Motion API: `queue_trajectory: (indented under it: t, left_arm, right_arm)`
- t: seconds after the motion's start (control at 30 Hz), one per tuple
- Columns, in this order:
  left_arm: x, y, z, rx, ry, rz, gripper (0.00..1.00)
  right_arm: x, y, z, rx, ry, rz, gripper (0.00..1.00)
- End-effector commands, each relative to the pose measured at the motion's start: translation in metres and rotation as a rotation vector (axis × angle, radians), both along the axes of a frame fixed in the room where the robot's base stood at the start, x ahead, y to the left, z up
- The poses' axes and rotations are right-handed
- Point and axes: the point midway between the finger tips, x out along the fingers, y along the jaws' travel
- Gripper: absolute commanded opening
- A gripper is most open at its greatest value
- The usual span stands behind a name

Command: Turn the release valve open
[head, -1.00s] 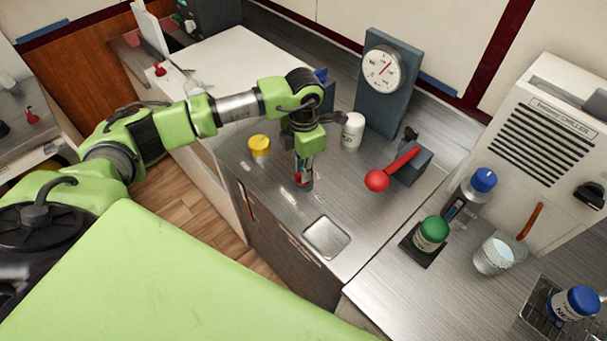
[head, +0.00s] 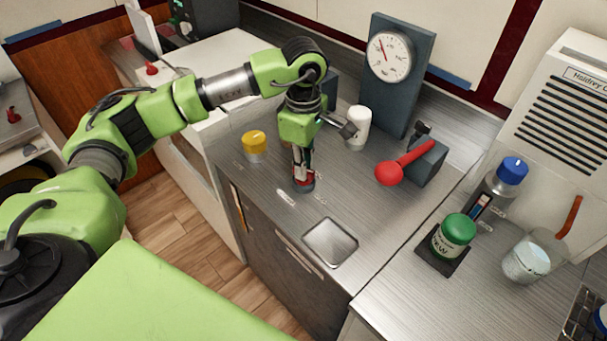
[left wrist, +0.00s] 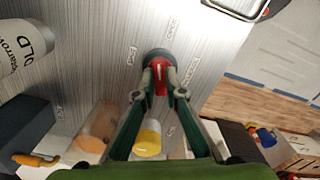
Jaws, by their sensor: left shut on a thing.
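The release valve (head: 304,184), a small red handle on a dark round base, stands on the steel counter below my left gripper (head: 302,172). In the left wrist view the red handle (left wrist: 160,76) sits between the fingertips of my left gripper (left wrist: 160,88), which is shut on it. Small labels lie on the counter around the base; I cannot read them surely. A dial gauge (head: 391,56) on a dark upright panel stands behind, its red needle pointing up and left. My right gripper is not in view.
A yellow-capped jar (head: 254,146) stands left of the valve and a white jar (head: 358,128) behind right. A red-knobbed lever (head: 404,163) is to the right. A square recess (head: 330,242) lies in front. A green-lidded jar (head: 454,236) stands farther right.

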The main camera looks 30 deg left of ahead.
Motion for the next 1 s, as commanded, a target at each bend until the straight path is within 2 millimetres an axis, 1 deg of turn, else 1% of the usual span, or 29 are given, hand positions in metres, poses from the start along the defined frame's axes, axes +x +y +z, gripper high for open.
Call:
queue_trajectory:
  t: [0.03, 0.1, 0.4, 0.63, 1.0]
  left_arm:
    - [0.001, 0.000, -0.004, -0.001, -0.005, -0.041, 0.00]
    - [0.001, 0.000, -0.004, -0.001, -0.003, -0.099, 0.00]
    - [0.001, 0.000, -0.001, -0.001, -0.003, -0.290, 0.00]
    - [0.001, 0.000, 0.000, -0.001, -0.003, -0.365, 0.00]
    - [0.001, 0.000, 0.001, -0.001, -0.003, -0.389, 0.00]
  right_arm:
    - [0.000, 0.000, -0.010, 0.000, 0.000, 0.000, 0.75]
    - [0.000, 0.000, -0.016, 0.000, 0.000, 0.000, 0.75]
    - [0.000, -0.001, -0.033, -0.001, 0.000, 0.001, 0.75]
    - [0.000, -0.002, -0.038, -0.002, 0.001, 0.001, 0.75]
    - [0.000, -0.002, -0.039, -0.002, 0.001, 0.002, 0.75]
